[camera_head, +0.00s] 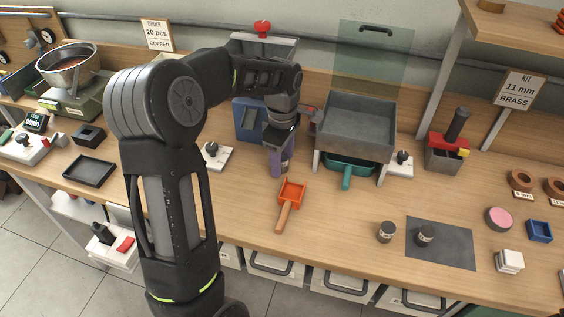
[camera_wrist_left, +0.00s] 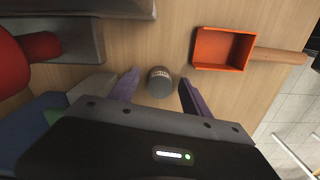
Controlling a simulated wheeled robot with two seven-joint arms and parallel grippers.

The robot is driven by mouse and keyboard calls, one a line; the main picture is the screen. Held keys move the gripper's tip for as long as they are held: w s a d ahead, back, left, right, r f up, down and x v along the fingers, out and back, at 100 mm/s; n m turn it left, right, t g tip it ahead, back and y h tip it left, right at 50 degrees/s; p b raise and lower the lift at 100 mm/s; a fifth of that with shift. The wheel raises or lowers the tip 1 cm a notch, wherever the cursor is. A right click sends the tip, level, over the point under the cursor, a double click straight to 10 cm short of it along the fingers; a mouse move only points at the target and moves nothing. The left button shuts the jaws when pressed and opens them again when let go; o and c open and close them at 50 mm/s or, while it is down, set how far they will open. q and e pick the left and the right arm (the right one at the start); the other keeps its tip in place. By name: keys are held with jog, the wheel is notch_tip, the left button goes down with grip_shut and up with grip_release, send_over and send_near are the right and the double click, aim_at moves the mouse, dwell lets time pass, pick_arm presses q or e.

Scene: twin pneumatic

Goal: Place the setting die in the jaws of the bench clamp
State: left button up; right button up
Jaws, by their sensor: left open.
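A dark grey cylinder with a pale label band (camera_wrist_left: 160,82), which looks like the setting die, stands on the bench in the left wrist view. It sits between the two purple fingers of my left gripper (camera_wrist_left: 158,88), with gaps on both sides. The left gripper (camera_head: 278,168) is open and points down at the bench in the head view, where it hides this cylinder. A grey block with a red rounded part (camera_wrist_left: 72,42) at the upper left of the wrist view may be the bench clamp. Its jaws cannot be made out. My right gripper is not in view.
An orange scoop (camera_head: 290,192) lies in front of the gripper. A grey raised tray (camera_head: 357,125) with a teal scoop (camera_head: 346,172) below stands to the right, and a blue bin (camera_head: 246,119) behind. Two similar cylinders (camera_head: 386,232) (camera_head: 425,235) stand at the right front.

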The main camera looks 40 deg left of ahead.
pick_arm(q)
jog(key=shift+c, duration=0.5)
grip_shut()
dwell(0.5)
